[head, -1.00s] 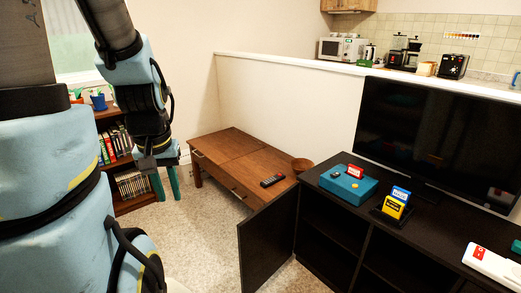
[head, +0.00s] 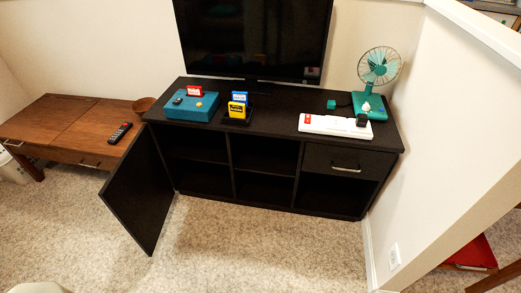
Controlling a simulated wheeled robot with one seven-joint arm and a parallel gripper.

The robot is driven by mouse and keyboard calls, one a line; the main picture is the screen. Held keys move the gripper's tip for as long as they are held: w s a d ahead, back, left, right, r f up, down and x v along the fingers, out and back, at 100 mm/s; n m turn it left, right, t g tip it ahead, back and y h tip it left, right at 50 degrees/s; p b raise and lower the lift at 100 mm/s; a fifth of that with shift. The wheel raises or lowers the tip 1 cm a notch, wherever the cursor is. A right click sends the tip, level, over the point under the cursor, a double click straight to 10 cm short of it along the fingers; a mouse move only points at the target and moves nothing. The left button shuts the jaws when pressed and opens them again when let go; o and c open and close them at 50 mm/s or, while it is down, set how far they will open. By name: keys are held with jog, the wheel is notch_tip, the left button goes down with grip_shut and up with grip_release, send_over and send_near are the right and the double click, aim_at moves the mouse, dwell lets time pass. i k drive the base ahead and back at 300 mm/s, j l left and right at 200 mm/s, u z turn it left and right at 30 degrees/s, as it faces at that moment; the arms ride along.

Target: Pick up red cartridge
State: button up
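The red cartridge (head: 195,91) stands upright at the back of a teal game console (head: 192,109), seemingly in its slot. The console sits on the left part of the black TV cabinet's top (head: 275,122). A yellow cartridge (head: 237,110) and a blue cartridge (head: 240,97) stand in a small black holder just right of the console. My gripper is not in view.
The cabinet's left door (head: 137,190) stands open into the room. A television (head: 250,40), a white power strip (head: 335,126) and a teal fan (head: 379,75) are on the cabinet. A wooden table (head: 75,125) with a remote is at left. Carpet in front is clear.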

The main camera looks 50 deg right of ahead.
aim_at(194, 90)
jog(key=l+u, duration=0.2)
jog(key=l, duration=0.3)
jog(key=l+u, duration=0.2)
jog(key=l, duration=0.3)
jog(key=k+l+u, duration=0.15)
jog(key=l, duration=0.35)
jog(key=l+u, duration=0.2)
jog(key=l, duration=0.3)
jog(key=k+l+u, duration=0.2)
jog(key=l, duration=0.25)
jog(key=i, duration=0.05)
